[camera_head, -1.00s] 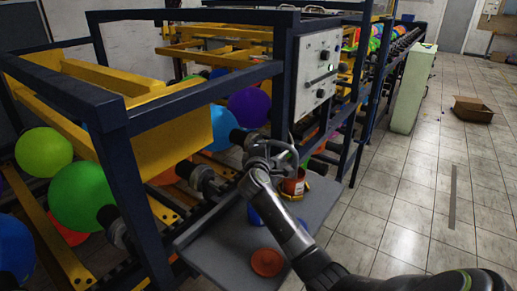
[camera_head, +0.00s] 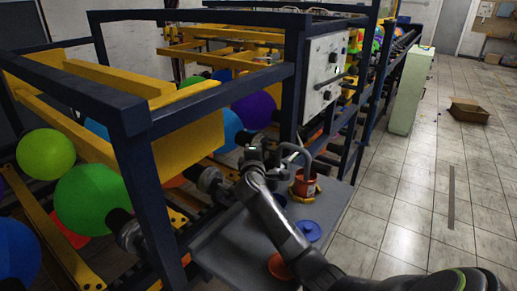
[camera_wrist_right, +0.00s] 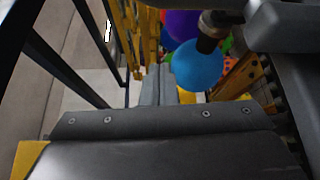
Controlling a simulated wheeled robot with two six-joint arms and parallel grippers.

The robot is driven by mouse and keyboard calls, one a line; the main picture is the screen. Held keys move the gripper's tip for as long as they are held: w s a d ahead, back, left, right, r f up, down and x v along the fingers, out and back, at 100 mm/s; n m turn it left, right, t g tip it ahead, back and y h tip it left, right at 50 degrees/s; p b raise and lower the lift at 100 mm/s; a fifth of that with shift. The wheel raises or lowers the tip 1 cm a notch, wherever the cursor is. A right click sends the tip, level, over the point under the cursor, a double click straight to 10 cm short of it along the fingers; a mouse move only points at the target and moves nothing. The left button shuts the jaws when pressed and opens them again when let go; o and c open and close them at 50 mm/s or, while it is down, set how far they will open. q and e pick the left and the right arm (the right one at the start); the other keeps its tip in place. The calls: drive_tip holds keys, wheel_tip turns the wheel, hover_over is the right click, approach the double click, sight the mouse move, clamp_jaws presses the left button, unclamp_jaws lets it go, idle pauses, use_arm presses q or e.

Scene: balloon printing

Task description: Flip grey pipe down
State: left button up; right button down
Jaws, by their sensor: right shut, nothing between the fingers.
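The grey pipe (camera_head: 297,149) is a thin curved tube beside the dark blue frame post in the head view. Its bent end points down over an orange-red cup (camera_head: 304,187). My right gripper (camera_head: 254,157) is just left of the pipe, shut and apparently empty. Its closed fingers (camera_wrist_right: 158,85) show in the right wrist view, where I cannot make out the pipe. My left gripper is out of view.
A grey shelf (camera_head: 240,245) below holds the cup, a blue lid (camera_head: 308,230) and an orange lid (camera_head: 280,266). A control panel (camera_head: 322,70) is above the pipe. Balloons (camera_head: 88,198) and frame bars crowd the left. The tiled floor is open at right.

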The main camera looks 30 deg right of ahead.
use_arm(q)
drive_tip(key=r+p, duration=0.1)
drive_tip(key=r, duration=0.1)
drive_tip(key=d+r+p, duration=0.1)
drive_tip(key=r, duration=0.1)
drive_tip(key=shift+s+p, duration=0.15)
drive_tip(key=shift+p, duration=0.25)
use_arm(e)
drive_tip(key=s+d+v, duration=0.1)
drive_tip(key=v, duration=0.7)
drive_tip(key=shift+s, duration=0.25)
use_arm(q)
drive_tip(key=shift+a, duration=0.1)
use_arm(e)
drive_tip(key=shift+a, duration=0.2)
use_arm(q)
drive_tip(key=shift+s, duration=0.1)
use_arm(e)
drive_tip(key=shift+f, duration=0.1)
